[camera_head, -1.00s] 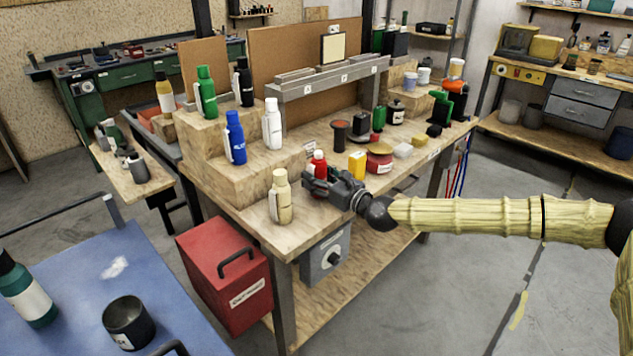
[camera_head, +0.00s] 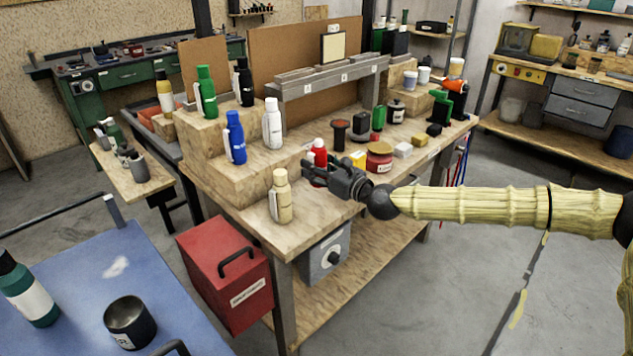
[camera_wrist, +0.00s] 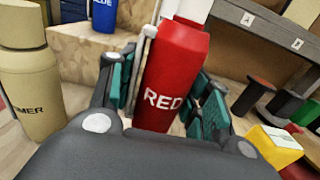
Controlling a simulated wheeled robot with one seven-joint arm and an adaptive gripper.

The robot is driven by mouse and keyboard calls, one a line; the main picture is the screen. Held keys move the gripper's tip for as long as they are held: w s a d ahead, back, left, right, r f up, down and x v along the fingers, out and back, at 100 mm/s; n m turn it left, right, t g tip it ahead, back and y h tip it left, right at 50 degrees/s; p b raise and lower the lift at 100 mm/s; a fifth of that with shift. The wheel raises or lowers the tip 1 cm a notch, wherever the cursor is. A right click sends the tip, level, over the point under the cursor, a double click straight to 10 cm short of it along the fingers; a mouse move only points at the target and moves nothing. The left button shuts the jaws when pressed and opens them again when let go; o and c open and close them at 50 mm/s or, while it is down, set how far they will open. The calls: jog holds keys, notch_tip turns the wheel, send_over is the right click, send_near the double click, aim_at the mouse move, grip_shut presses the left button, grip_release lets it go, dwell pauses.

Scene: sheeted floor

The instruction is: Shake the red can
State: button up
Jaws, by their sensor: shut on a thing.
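The red can (camera_head: 320,152) is a red bottle-shaped can with white lettering and a pale top. It shows large in the wrist view (camera_wrist: 172,75), tilted a little to the right. My gripper (camera_head: 316,172) is shut on it, with one green-padded finger on each side of its body. In the head view my gripper hides the can's lower part. I cannot tell whether its base touches the workbench (camera_head: 345,222).
A beige can (camera_head: 281,197) stands to the left of my gripper, near the bench's front edge. Blue (camera_head: 235,138) and white (camera_head: 272,124) cans stand on wooden steps behind. A yellow block (camera_head: 358,159) and a dark red tin (camera_head: 380,158) are on the right.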

aim_at(317, 140)
jog(key=shift+r+p, duration=0.85)
jog(key=shift+r, duration=3.1)
